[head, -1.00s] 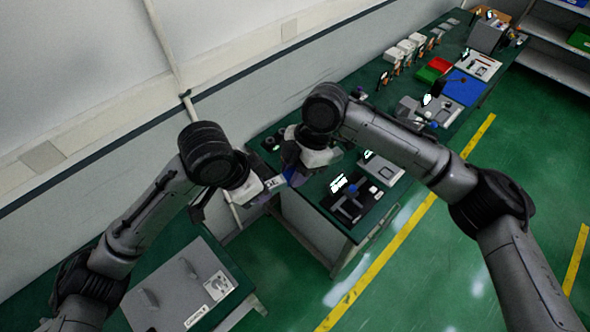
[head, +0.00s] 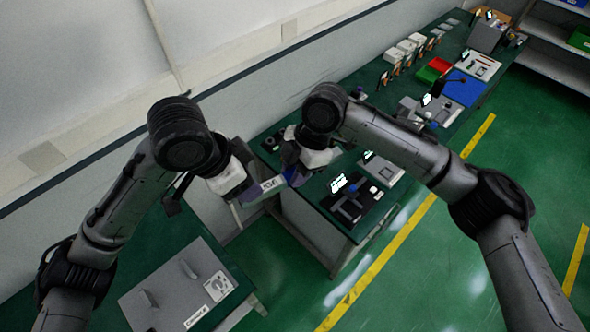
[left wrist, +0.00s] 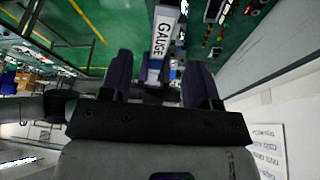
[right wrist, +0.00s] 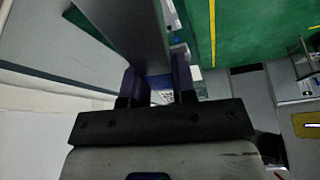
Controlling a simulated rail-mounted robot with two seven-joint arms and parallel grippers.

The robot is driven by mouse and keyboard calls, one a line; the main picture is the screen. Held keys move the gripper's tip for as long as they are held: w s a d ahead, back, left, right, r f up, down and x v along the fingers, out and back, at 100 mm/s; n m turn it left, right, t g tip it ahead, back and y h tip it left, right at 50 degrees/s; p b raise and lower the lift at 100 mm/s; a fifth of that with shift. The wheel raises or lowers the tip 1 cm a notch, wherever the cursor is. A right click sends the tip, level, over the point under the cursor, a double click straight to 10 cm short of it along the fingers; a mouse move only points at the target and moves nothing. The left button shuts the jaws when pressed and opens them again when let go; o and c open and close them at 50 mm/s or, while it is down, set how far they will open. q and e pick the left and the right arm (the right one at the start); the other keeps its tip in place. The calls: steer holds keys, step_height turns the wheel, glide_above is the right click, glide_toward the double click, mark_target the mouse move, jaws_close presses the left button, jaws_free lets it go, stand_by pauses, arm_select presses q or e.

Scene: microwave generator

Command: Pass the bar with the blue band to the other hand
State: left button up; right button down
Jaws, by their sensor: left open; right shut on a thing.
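The bar (head: 271,185) is light grey with a white "GAUGE" label and a blue band at one end. My right gripper (head: 297,174) is shut on it and holds it in the air; in the right wrist view the bar (right wrist: 141,32) runs up from between the fingers (right wrist: 159,84). My left gripper (head: 247,190) is at the bar's left part in the head view. In the left wrist view its open fingers (left wrist: 161,76) stand on either side of the labelled bar (left wrist: 164,35), with gaps visible. The bar's lower end there is partly hidden.
Below the left arm lies a grey panel (head: 165,300) with handles on a green bench. The right bench (head: 330,215) carries a black fixture (head: 352,198), a blue mat (head: 462,88) and red and green bins. Open floor lies to the right.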

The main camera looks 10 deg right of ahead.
arm_select(q)
steer(key=shift+w+a+r+n+t+h, duration=0.2)
steer(key=shift+r+t+h, duration=0.25)
steer(key=shift+t+h, duration=0.15)
steer(key=shift+w+a+r+n+t+h, duration=0.1)
steer(key=shift+a+r+t+h, duration=0.1)
steer(key=shift+r+t+h, duration=0.3)
steer(key=a+f+n+t, duration=0.4)
steer(key=a+f+t, duration=0.25)
steer(key=f, duration=0.45)
steer(key=s+a+f+n+g+y, duration=0.3)
steer(key=s+a+f, duration=0.1)
steer(key=s+f, duration=0.6)
steer(key=s+a+f+n+g+y, duration=0.3)
steer(key=s+f, duration=0.8)
steer(key=s, duration=0.6)
steer(key=shift+s+a+n+g, duration=0.3)
steer(key=shift+a+n, duration=0.2)
steer(key=shift+a, duration=0.6)
